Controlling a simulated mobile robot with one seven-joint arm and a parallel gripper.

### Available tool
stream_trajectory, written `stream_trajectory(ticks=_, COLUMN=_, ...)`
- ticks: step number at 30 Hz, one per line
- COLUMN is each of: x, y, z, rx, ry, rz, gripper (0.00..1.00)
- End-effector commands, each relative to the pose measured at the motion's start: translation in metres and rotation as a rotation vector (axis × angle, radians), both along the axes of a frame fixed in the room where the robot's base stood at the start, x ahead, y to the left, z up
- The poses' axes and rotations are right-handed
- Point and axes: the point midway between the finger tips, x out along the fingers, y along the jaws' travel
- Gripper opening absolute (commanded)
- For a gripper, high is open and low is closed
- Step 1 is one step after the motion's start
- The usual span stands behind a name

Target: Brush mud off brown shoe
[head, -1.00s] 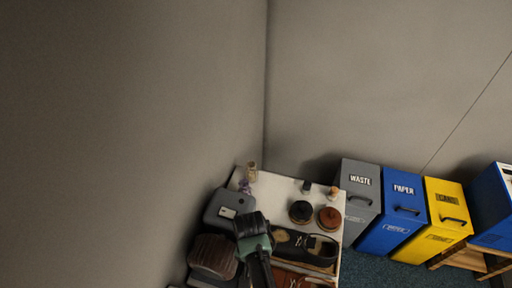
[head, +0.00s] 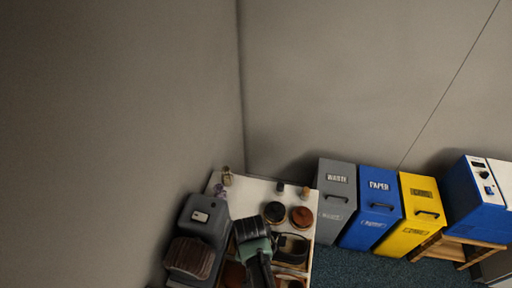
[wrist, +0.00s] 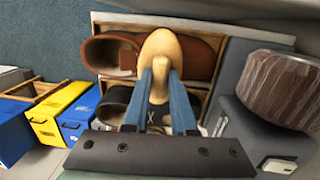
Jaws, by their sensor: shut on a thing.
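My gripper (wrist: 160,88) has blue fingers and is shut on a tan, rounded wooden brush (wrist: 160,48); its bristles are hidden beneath. The brown shoe (wrist: 205,60) lies in a wooden-edged tray. In the wrist view the brush overlaps the middle of the shoe; I cannot tell whether they touch. A dark shoe (wrist: 114,102) lies beside it, partly behind my fingers. In the head view my arm covers part of the dark shoe (head: 292,246), and the brush is not clearly visible. I cannot make out any mud.
A grey shoe machine (head: 205,222) with a brown roller brush (head: 190,258) stands left of the shoes. A black tin (head: 274,212) and a brown tin (head: 301,217) stand on the white table (head: 245,190). Grey, blue and yellow bins (head: 420,212) stand to the right.

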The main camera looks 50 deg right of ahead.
Motion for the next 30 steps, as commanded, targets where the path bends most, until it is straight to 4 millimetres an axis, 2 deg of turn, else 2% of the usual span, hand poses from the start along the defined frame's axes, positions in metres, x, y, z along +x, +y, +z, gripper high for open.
stream_trajectory(ticks=1, x=0.0, y=0.0, z=0.009, rx=0.002, ry=0.002, rz=0.001, gripper=0.0)
stream_trajectory(ticks=16, x=0.007, y=-0.002, z=0.054, rx=0.001, ry=-0.001, rz=0.009, gripper=0.0)
stream_trajectory(ticks=30, x=0.007, y=-0.003, z=0.058, rx=0.001, ry=0.0, rz=0.01, gripper=0.0)
